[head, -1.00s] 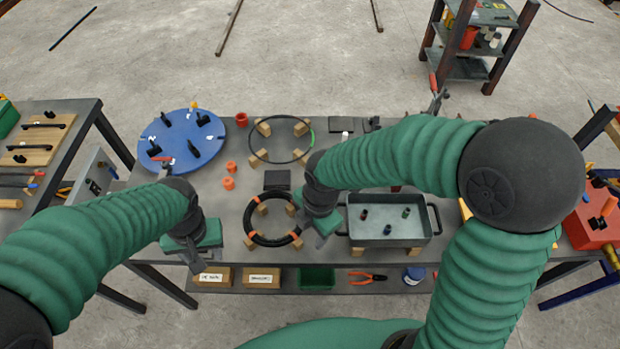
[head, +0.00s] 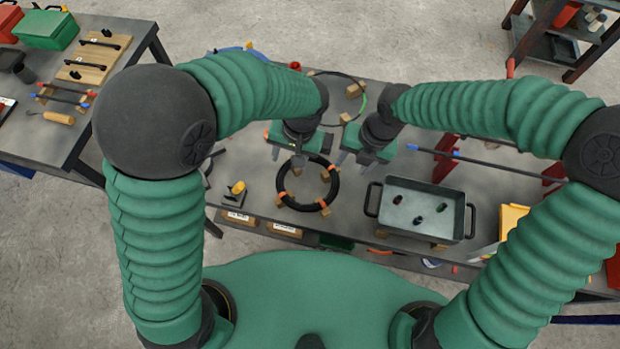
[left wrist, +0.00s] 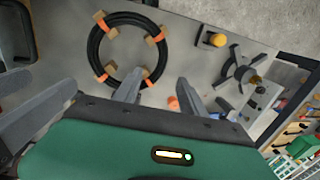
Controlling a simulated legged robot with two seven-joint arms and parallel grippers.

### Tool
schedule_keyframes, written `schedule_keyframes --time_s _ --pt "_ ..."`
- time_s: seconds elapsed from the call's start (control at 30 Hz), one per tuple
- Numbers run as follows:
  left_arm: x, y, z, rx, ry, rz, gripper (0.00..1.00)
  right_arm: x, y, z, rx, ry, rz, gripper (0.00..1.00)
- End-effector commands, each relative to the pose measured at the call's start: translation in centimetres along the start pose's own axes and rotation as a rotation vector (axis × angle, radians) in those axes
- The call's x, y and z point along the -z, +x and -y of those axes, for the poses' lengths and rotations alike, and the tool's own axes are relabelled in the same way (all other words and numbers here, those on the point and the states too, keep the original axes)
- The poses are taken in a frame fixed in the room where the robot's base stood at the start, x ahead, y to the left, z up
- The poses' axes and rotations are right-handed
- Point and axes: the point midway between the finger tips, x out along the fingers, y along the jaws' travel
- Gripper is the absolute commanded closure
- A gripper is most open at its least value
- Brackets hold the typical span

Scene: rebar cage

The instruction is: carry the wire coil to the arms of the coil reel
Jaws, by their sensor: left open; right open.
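The wire coil (head: 336,186) is a black ring with orange ties, lying on small wooden blocks on the table. It also shows at the upper left of the left wrist view (left wrist: 94,48). My left gripper (head: 297,152) is open and empty at the coil's far left edge. In the left wrist view its fingers (left wrist: 158,92) are spread apart. My right gripper (head: 361,155) is open and empty, just beyond the coil's far right side. A dark spoked piece in the left wrist view (left wrist: 243,73) looks like the coil reel; my left arm mostly hides it in the head view.
A grey tray (head: 398,188) with several small parts stands right of the coil. A thinner ring (head: 316,74) lies behind my grippers. A yellow-topped holder (head: 235,194) stands left of the coil. A side table (head: 45,140) is at left, a shelf (head: 560,40) at back right.

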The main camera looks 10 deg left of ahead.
Motion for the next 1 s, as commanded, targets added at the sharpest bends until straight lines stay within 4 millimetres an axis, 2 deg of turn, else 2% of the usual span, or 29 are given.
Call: schedule_keyframes --time_s 0.3,0.5,0.7,1.0 --pt "-0.2 6.5 0.3 -0.001 0.0 0.004 0.52 0.3 6.5 -0.3 0.003 -0.003 -0.004 0.52" --pt "-0.1 10.1 0.1 0.0 0.0 0.002 0.52 0.2 10.1 -0.1 0.001 -0.003 -0.004 0.52" --pt "-0.1 11.9 0.0 0.0 0.001 0.0 0.52 0.2 11.9 0.0 0.001 -0.001 0.0 0.52" --pt "-0.1 12.1 0.1 -0.001 0.0 -0.001 0.52 0.2 12.2 -0.1 0.001 -0.001 0.0 0.52"
